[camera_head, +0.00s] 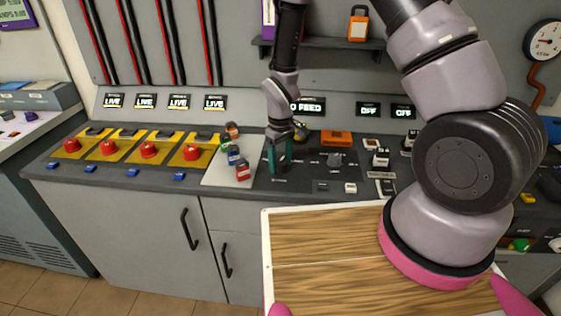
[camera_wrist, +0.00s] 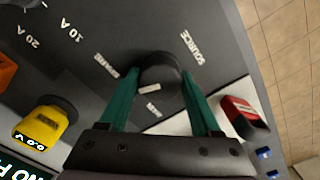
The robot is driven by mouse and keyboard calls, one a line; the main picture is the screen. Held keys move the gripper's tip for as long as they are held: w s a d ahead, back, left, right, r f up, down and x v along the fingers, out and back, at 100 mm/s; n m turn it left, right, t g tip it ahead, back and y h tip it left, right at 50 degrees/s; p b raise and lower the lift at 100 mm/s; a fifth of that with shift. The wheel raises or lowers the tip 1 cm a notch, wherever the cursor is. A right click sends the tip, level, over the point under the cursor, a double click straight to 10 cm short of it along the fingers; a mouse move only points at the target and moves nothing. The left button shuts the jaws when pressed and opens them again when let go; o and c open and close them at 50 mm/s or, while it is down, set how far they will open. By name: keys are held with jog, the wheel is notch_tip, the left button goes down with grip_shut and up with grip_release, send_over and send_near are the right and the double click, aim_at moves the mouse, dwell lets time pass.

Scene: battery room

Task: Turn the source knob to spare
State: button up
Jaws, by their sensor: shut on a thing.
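The source knob (camera_wrist: 160,68) is a round black knob on the dark panel, under the printed word SOURCE in the wrist view. The word SPARE (camera_wrist: 107,66) is printed to its left, and a small label that I cannot read lies below it. A white mark (camera_wrist: 150,88) shows at the knob's lower edge. My gripper (camera_wrist: 158,80) has its teal fingers on either side of the knob and is shut on it. In the head view my gripper (camera_head: 278,160) points down at the panel and hides most of the knob.
A pale plate with several small coloured blocks (camera_head: 243,170) lies left of my gripper. Red buttons on yellow plates (camera_head: 149,150) stand further left. A yellow meter (camera_wrist: 43,125) is close by. A black knob (camera_head: 334,160) and small switches are to the right.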

aim_at(281, 160)
jog(key=m, duration=0.4)
jog(key=shift+m, duration=0.4)
dwell(0.4)
jog(key=o, duration=1.4)
notch_tip(281, 160, up, 11)
jog(key=shift+f, duration=0.1)
